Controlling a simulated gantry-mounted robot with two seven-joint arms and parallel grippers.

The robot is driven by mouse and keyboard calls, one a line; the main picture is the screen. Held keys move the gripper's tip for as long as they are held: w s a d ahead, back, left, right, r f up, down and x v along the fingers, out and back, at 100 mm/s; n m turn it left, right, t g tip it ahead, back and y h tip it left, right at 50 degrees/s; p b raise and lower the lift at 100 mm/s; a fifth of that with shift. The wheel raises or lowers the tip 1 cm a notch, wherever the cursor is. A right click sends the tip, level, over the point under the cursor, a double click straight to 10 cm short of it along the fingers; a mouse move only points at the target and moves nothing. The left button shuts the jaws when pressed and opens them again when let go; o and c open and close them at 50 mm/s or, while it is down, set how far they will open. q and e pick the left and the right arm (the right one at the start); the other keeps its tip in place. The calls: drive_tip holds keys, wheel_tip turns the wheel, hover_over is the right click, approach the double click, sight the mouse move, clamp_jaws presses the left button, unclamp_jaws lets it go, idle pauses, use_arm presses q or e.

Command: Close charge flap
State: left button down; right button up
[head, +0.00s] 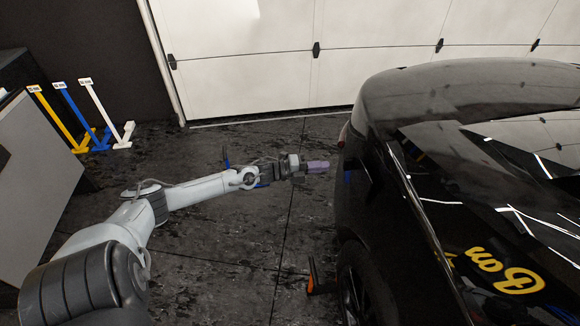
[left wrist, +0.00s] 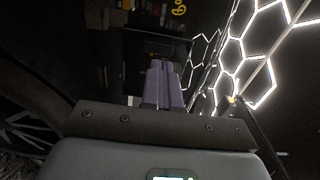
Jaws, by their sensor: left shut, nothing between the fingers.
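The black car (head: 480,90) stands on the right in the head view, with its side towards my left arm. My left gripper (head: 318,166) points right, its purple fingers shut and empty, close to the car's side. I cannot tell whether they touch it. A small dark shape with a blue patch (head: 347,176) shows on the car just past the fingertips; I cannot tell for sure that it is the charge flap. In the left wrist view the purple fingers (left wrist: 163,88) are together, and glossy bodywork (left wrist: 245,60) reflects hexagon lights at the right. My right gripper is not in view.
A white garage door (head: 250,60) closes off the back. Yellow, blue and white stands (head: 105,115) stand at the left beside a grey cabinet (head: 35,165). An orange-and-black object (head: 315,278) is on the floor near the wheel (head: 360,290). The floor around my left arm is mostly clear.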

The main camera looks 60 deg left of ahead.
use_arm(q)
drive_tip(key=s+f+n+p, duration=0.2)
drive_tip(key=s+f, duration=0.3)
drive_tip(key=s, duration=0.6)
drive_tip(key=s+d+f+n+g+y, duration=0.15)
drive_tip(key=d+n, duration=0.35)
drive_tip(key=d, duration=0.8)
drive_tip(key=s+d+f+n+y, duration=0.1)
drive_tip(key=d+n+y, duration=0.35)
drive_tip(key=d, duration=0.85)
drive_tip(key=s+d+r+n+g, duration=0.4)
drive_tip(key=s+d+n+g, duration=0.1)
drive_tip(key=d+n+g, duration=0.1)
drive_tip(key=s+n+g+p, duration=0.25)
drive_tip(key=s+g, duration=0.35)
drive_tip(key=s, duration=0.4)
wheel_tip(320, 180, up, 37)
drive_tip(key=p, duration=3.6)
wheel_tip(320, 180, down, 66)
drive_tip(key=b, duration=6.6)
drive_tip(key=shift+w+a+f, duration=0.2)
